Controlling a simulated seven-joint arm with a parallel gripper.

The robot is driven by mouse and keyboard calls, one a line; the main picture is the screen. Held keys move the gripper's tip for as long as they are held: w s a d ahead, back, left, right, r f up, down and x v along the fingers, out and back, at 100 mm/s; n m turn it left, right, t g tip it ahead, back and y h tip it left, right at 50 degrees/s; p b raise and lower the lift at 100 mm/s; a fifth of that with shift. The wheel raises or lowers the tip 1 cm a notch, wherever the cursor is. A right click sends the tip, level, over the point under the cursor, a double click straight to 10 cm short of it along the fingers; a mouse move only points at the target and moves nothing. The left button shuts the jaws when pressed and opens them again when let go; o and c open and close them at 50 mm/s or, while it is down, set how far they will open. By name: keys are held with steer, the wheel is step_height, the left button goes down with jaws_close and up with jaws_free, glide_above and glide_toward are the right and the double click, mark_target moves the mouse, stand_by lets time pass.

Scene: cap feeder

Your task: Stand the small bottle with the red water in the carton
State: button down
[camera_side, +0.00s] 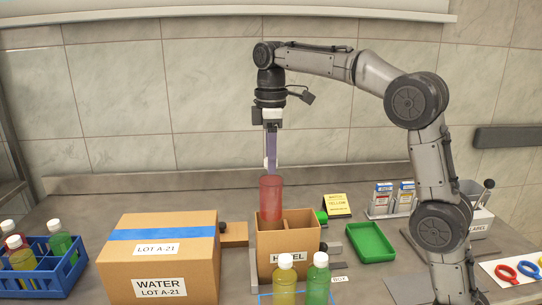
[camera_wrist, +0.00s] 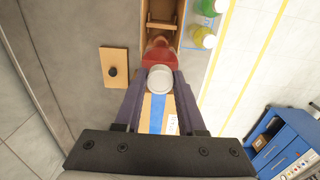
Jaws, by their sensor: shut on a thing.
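The small bottle with red water (camera_side: 270,196) is upright between the fingers of my gripper (camera_side: 270,162), which is shut on it near the white cap. In the wrist view the white cap (camera_wrist: 159,79) shows between the fingertips of my gripper (camera_wrist: 160,88), with the red body (camera_wrist: 158,55) beyond it. The open carton (camera_side: 288,268) stands below, with a divider inside and a partly covered label. The bottle's lower end is at the carton's opening on the left side; its base is hidden or overlaps the rim, so its depth is unclear. The carton (camera_wrist: 165,8) also shows in the wrist view.
A yellow bottle (camera_side: 285,283) and a green bottle (camera_side: 317,283) stand in front of the carton. A closed WATER box (camera_side: 160,262) is at left, beside a blue crate (camera_side: 45,280) of bottles. An empty green tray (camera_side: 370,242) lies right of the carton.

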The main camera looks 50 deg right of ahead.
mark_target(271, 211)
steer(key=shift+f, duration=2)
steer(key=shift+f, duration=3.65)
steer(key=shift+f, duration=1.35)
steer(key=shift+c, duration=2.1)
jaws_free()
steer(key=c, duration=0.3)
steer(key=shift+c, duration=0.2)
